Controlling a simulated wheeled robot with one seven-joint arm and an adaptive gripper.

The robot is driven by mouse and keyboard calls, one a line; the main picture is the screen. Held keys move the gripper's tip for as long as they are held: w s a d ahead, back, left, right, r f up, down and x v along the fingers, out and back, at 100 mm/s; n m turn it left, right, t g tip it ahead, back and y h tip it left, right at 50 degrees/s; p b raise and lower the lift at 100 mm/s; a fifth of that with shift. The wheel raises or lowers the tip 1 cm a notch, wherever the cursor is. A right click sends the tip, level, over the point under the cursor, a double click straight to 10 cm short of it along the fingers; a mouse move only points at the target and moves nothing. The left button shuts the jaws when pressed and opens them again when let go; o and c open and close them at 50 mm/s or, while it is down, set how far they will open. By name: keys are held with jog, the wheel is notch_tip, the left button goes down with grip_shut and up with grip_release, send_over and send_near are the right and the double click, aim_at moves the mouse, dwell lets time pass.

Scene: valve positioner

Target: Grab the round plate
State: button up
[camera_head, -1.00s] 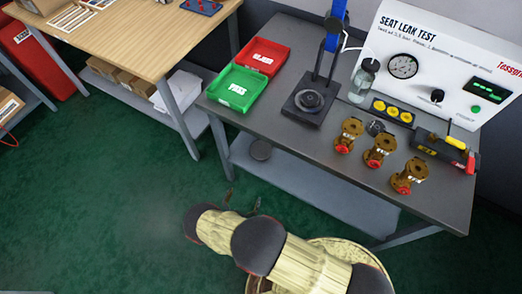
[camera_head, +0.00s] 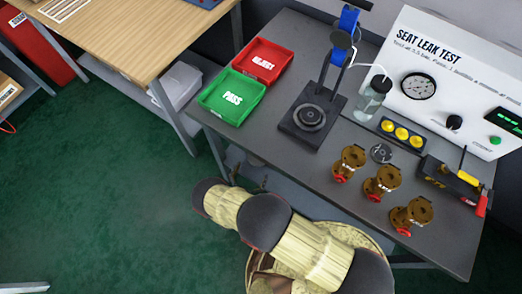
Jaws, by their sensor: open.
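A small round grey metal plate (camera_head: 381,153) lies flat on the grey workbench (camera_head: 275,125), between the brass valves and the block with yellow caps. My gripper (camera_head: 248,172) shows only as small dark fingers beyond the end of my pale arm, at the front edge of the bench. It is open, and I see nothing between the fingers. It is well to the left of the plate and apart from it. My arm hides part of the lower shelf.
Three brass valves (camera_head: 383,183) stand right of centre. A dark test stand (camera_head: 310,117), a bottle (camera_head: 371,100) and the seat leak test panel (camera_head: 440,75) stand behind. Green (camera_head: 232,98) and red (camera_head: 262,62) trays are at left.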

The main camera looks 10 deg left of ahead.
jog(key=b+x, duration=0.2)
jog(key=x, duration=0.5)
jog(key=shift+w+a+r+b, duration=0.15)
jog(key=shift+b, duration=0.25)
jog(key=shift+c, duration=0.4)
jog(key=c, duration=1.1)
jog(key=shift+r, duration=0.15)
jog(key=shift+c, duration=0.4)
